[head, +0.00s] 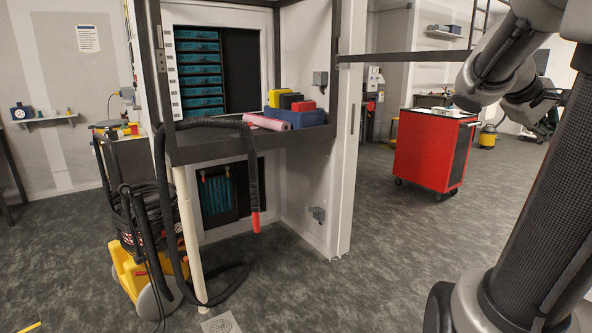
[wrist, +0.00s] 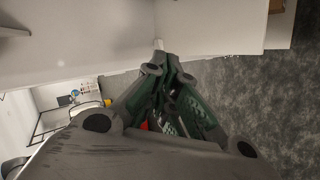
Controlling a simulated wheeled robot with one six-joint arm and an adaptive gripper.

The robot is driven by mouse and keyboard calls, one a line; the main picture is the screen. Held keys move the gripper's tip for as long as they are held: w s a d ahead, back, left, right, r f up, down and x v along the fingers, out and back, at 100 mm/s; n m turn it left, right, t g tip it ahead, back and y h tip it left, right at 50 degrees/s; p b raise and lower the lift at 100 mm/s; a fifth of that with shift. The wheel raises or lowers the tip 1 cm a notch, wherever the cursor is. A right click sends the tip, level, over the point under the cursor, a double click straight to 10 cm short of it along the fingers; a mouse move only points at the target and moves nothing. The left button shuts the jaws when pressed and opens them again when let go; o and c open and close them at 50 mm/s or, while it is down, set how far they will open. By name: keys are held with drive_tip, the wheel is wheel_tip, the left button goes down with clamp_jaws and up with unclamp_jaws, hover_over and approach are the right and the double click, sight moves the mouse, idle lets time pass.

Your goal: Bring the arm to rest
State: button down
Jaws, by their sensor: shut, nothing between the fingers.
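My arm stands at the right of the head view, its upper links folded near the top right corner. In the wrist view my gripper (wrist: 168,66) is shut, its green and grey fingers meeting at the tips with nothing held. The fingers stand out against a pale wall and the grey floor, apart from any object as far as I can tell. I cannot make out the fingertips in the head view.
The extraction bench (head: 300,143) holds a blue bin (head: 305,119) and a pink roll (head: 266,122). A black hose (head: 160,170) hangs from it beside a yellow-based machine (head: 125,270). A red cabinet (head: 428,150) stands behind. Carpet (head: 375,255) between is clear.

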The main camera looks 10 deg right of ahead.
drive_tip(key=s+a+f+n+t+y, duration=0.1)
drive_tip(key=a+f+y, duration=0.4)
drive_tip(key=a, duration=1)
drive_tip(key=s+a+f+t+y, duration=0.1)
drive_tip(key=a+f+t+y, duration=0.2)
drive_tip(key=a, duration=1.2)
wheel_tip(320, 180, down, 4)
drive_tip(key=shift+f+n+t+y, duration=0.1)
drive_tip(key=shift+n+t+y, duration=0.25)
drive_tip(key=shift+y, duration=0.85)
